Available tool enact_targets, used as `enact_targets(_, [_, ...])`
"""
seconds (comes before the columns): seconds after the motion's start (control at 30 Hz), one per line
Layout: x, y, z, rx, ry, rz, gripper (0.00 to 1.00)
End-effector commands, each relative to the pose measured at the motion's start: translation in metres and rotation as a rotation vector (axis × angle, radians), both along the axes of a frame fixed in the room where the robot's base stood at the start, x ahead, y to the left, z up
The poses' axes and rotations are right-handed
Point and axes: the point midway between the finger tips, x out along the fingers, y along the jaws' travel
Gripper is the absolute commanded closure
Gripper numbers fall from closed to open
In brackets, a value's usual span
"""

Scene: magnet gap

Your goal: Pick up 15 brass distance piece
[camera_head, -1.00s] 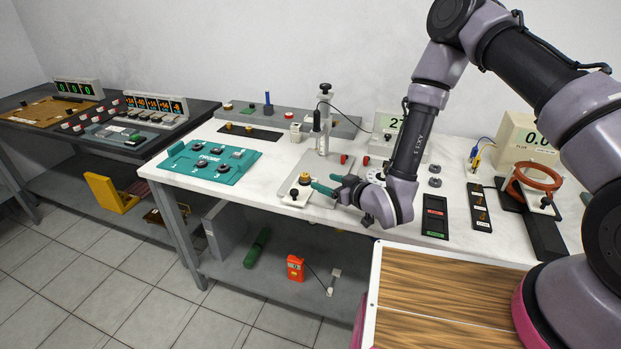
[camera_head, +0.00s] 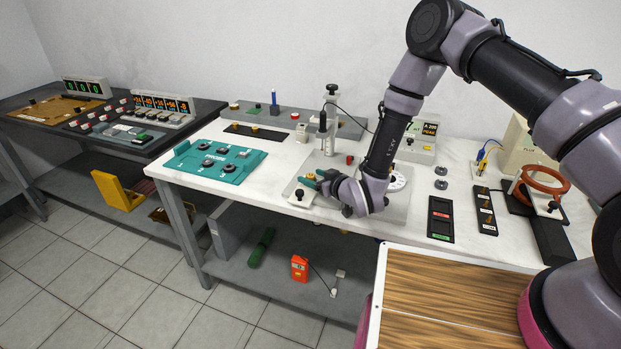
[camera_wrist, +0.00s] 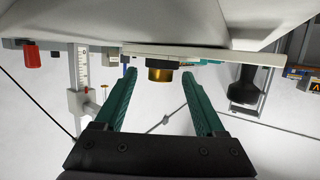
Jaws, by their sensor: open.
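A short round brass piece with a dark band (camera_wrist: 160,73) shows between my fingertips in the wrist view. No number is readable on it. In the head view the brass piece (camera_head: 310,176) is mostly hidden by my fingers, at a small white plate (camera_head: 299,197) near the table's front edge. My gripper (camera_head: 314,181) is open around the piece, its two green fingers one on each side. In the wrist view my gripper (camera_wrist: 159,76) has a visible gap between each finger and the piece.
A stand with a column (camera_head: 331,120) rises just behind the gripper. A teal panel (camera_head: 214,160) lies to the left, and a black strip with brass pieces (camera_head: 254,132) behind it. Black trays (camera_head: 441,219) and a copper-coloured coil (camera_head: 545,180) are to the right.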

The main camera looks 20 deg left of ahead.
Motion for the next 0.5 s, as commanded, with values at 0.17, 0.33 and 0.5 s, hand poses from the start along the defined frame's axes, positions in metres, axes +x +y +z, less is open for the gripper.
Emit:
enact_targets(0.17, [-0.0001,-0.0001,0.0002,0.0,0.0,0.0,0.86])
enact_targets(0.33, [0.0,-0.0001,0.0004,0.001,-0.001,0.0,1.0])
enact_targets(0.5, [0.0,0.0,0.0015,0.001,-0.001,0.0,1.0])
